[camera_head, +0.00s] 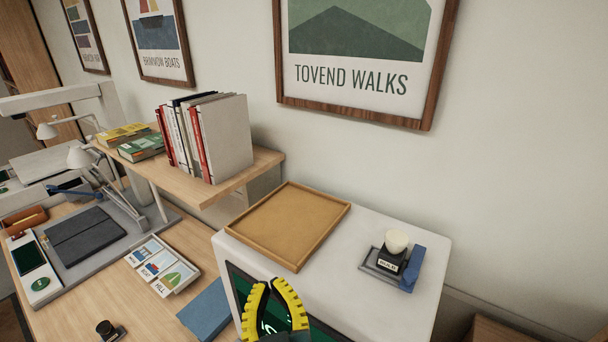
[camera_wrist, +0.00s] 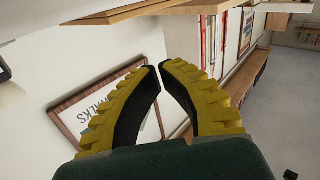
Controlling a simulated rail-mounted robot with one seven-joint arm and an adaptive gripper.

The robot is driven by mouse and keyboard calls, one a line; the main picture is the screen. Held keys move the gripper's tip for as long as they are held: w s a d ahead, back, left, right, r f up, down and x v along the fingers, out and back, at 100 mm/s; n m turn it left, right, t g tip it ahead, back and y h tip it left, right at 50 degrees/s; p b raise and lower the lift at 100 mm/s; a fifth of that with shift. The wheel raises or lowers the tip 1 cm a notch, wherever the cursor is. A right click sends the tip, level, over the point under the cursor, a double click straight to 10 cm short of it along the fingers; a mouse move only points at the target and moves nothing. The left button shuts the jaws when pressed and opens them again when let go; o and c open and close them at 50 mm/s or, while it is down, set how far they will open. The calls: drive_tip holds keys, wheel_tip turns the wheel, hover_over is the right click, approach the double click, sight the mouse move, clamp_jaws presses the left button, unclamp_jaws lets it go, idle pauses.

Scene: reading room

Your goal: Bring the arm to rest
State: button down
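My gripper (camera_head: 268,283) has yellow ribbed fingers with black inner pads. In the head view it is at the bottom centre, in front of the white cabinet (camera_head: 400,228). In the wrist view the fingertips (camera_wrist: 159,66) nearly meet, with only a narrow gap at the tips and nothing held between them. The wall and a framed picture (camera_wrist: 66,104) show behind the fingers. The rest of my arm is out of view.
A wooden tray (camera_head: 290,225) and a dark bottle (camera_head: 390,259) with a pale top stand on the cabinet. Upright books (camera_head: 228,138) fill part of the shelf (camera_head: 215,188) at left. The desk (camera_head: 120,290) holds cards and a lamp. Open air lies right of my gripper.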

drive_tip(key=s+d+r+m+t+h, duration=0.2)
drive_tip(key=s+d+r+t+h, duration=0.15)
drive_tip(key=d+r, duration=0.4)
drive_tip(key=s+d+r+m+t+h, duration=0.25)
drive_tip(key=s+d+r, duration=0.3)
drive_tip(key=r, duration=0.35)
wheel_tip(320, 180, up, 16)
drive_tip(key=w+g+p, duration=0.1)
drive_tip(key=p, duration=1.6)
drive_tip(key=shift+r+y+p, duration=0.2)
drive_tip(key=shift+y+p, duration=0.1)
drive_tip(key=shift+p, duration=0.05)
